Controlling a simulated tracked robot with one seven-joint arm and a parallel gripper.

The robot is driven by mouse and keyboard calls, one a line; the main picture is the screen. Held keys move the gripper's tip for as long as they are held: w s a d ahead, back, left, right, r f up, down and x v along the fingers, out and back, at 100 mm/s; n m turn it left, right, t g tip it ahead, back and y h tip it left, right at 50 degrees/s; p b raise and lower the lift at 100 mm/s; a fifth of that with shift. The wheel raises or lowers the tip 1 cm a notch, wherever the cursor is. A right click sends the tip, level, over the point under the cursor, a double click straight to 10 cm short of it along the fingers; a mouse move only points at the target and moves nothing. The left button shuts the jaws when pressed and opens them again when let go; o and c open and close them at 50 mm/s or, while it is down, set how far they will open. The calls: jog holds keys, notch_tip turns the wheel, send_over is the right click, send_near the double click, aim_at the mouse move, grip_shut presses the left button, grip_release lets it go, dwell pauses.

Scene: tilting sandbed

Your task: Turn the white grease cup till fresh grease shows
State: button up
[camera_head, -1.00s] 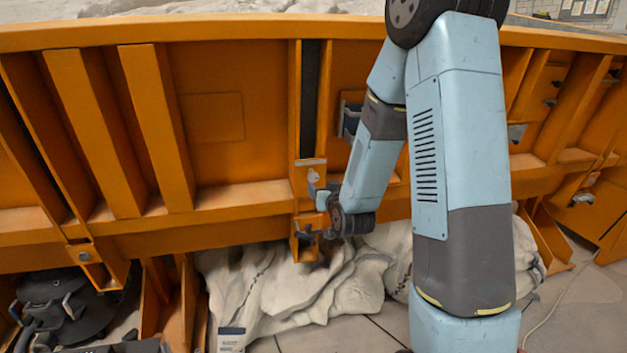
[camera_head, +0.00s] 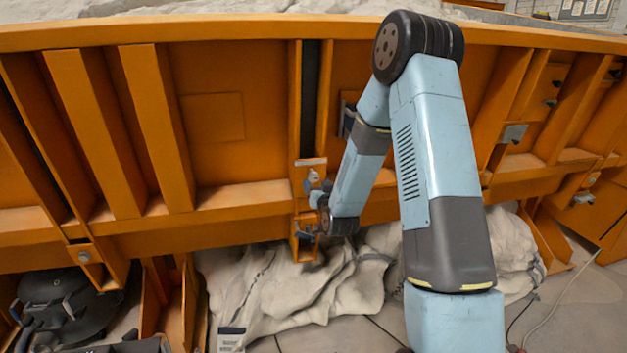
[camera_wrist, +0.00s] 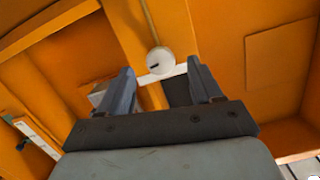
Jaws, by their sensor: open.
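The white grease cup (camera_wrist: 159,60) is a small round cap with a short dark mark on its face. In the wrist view it shows beyond and between my fingertips, with a gap on either side. In the head view the cup (camera_head: 313,177) sits on a bracket on the orange wall. My gripper (camera_wrist: 160,66) is open and empty, one finger on each side of the cup in the picture. In the head view my gripper (camera_head: 312,190) is small and close below the cup, partly hidden by my wrist. No grease can be made out.
The orange sandbed wall (camera_head: 212,118) has upright ribs and a ledge close around the cup. A lower orange bracket (camera_head: 305,240) stands under my gripper. Pale crumpled cloth (camera_head: 290,295) lies below on the floor, and black equipment (camera_head: 60,305) stands at lower left.

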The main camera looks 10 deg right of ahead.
aim_at(314, 179)
jog(key=w, duration=0.5)
jog(key=shift+w, duration=0.35)
jog(key=shift+c, duration=0.5)
jog(key=c, duration=0.9)
jog(key=shift+m, duration=0.3)
